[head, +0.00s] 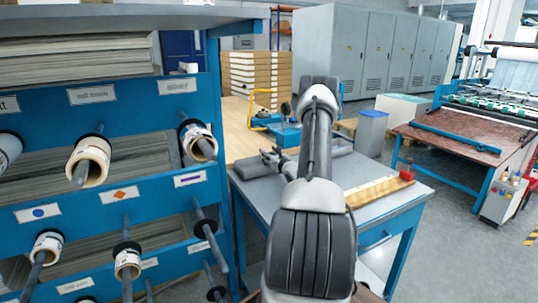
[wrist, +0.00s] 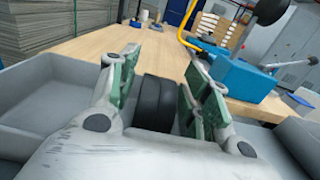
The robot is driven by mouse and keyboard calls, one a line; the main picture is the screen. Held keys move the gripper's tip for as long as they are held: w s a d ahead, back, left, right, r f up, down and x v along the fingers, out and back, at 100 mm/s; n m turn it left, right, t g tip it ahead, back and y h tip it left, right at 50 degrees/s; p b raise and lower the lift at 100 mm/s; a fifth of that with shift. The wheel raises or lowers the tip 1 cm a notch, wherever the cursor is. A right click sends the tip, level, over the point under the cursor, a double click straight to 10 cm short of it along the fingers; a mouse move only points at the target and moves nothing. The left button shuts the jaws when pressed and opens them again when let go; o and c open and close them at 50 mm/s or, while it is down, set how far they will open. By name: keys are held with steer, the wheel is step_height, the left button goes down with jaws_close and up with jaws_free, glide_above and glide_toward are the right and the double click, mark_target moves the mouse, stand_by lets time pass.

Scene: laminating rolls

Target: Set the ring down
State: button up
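In the wrist view a black ring (wrist: 155,98) sits between the two green-padded fingers of my gripper (wrist: 160,85). The pads appear to bear on its two sides, so my gripper looks shut on it. Grey tray walls (wrist: 45,95) show around and below the fingers; I cannot tell whether the ring touches the tray. In the head view my gripper (head: 272,158) is over the back left of the grey worktable (head: 385,210), partly hidden by my arm. The ring cannot be made out there.
A blue rack (head: 130,125) with rolls on spindles stands at left, close to the table. A wooden tabletop (wrist: 80,50) lies beyond the tray, bearing a blue device (wrist: 240,78) with a lever. A long beige strip (head: 380,191) and a red object (head: 407,172) lie on the table's right.

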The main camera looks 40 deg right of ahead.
steer(key=shift+r, duration=0.15)
steer(key=v, duration=0.7)
steer(key=shift+s, duration=0.25)
steer(key=shift+d, duration=0.1)
stand_by(0.4)
